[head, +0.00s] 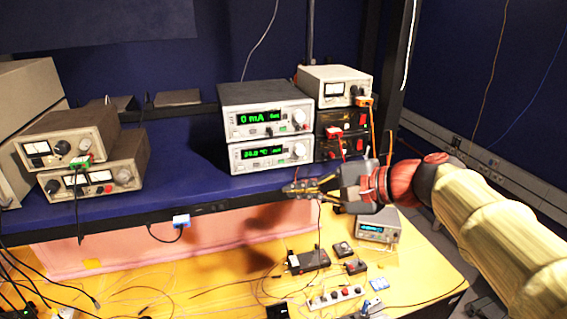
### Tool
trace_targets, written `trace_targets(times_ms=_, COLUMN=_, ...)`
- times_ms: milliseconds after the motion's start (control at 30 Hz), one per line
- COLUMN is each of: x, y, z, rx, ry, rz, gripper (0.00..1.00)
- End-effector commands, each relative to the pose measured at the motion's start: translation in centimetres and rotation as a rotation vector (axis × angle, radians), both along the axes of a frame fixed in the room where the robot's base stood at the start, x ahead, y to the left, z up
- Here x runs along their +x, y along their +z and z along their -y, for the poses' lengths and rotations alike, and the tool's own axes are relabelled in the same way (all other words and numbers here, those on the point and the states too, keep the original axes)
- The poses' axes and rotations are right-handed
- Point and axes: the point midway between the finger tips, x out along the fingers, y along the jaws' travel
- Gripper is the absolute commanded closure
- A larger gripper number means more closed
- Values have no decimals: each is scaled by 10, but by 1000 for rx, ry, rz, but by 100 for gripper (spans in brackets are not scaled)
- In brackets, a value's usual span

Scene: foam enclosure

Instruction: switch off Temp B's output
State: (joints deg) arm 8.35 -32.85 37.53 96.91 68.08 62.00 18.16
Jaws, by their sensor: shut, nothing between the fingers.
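Two stacked units with green displays stand on the blue shelf in the head view. The upper unit (268,112) shows what looks like "0 mA". The lower unit (271,154) shows a temperature of about 24.9 °C, with a round knob at its right. No "Temp B" label is readable, and I cannot tell which small button is the output switch. My gripper (292,188) is shut and empty. It points left in front of the shelf edge, below and a little right of the lower unit's front in the picture. I see no contact with the unit.
Two older meter units (66,138) stand at the left. The shelf (180,190) between is clear. Below, a wooden bench (215,283) holds cables and small boxes.

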Motion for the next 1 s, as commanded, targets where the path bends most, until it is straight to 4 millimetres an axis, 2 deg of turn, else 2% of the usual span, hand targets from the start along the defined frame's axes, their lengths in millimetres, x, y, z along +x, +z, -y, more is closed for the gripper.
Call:
trace_targets(times_ms=233, x=9, y=1, z=-2, rx=-2, ry=1, rz=-1, gripper=100)
trace_targets(times_ms=700, x=65, y=0, z=-19, rx=-2, ry=1, rz=0, gripper=100)
trace_targets(times_ms=1000, x=83, y=0, z=-24, rx=-2, ry=0, rz=1, gripper=100)
